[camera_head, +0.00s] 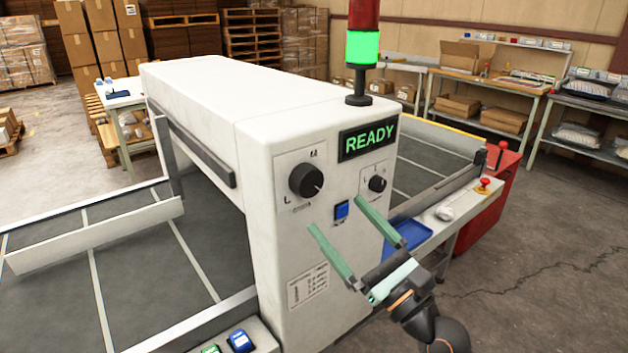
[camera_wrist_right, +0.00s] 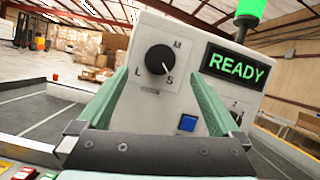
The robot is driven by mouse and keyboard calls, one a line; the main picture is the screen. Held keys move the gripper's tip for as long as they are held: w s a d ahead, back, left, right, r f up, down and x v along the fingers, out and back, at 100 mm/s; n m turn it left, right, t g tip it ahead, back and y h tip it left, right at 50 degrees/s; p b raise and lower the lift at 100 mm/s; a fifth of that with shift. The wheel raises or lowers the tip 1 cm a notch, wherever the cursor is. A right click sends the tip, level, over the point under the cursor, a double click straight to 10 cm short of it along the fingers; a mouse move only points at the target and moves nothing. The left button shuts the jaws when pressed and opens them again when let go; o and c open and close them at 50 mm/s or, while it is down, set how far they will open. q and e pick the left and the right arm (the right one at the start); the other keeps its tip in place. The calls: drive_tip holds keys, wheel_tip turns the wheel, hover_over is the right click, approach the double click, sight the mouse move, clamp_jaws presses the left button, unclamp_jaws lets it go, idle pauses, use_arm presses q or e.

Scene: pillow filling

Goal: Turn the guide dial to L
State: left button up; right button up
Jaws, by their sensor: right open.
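The large black dial (camera_head: 306,180) sits on the white machine's front panel. In the wrist view the fingers (camera_wrist_right: 156,82) flank the dial. My left gripper is out of view.
A lit READY display (camera_head: 368,139) and a blue button (camera_head: 341,210) are on the panel. A green-lit signal tower (camera_head: 362,50) stands on top. Dark conveyor beds (camera_head: 120,262) flank the machine. A blue tray (camera_head: 412,235) lies on the right side.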

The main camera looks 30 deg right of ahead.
sight(311, 184)
drive_tip(key=p+x, duration=0.2)
drive_tip(key=x, duration=0.5)
drive_tip(key=shift+w+r, duration=0.15)
drive_tip(key=shift+w, duration=0.05)
drive_tip(key=shift+w+r+p, duration=0.1)
drive_tip(key=shift+w+p, duration=0.25)
drive_tip(key=shift+w, duration=0.15)
drive_tip(key=shift+c, duration=0.2)
drive_tip(key=c, duration=1.3)
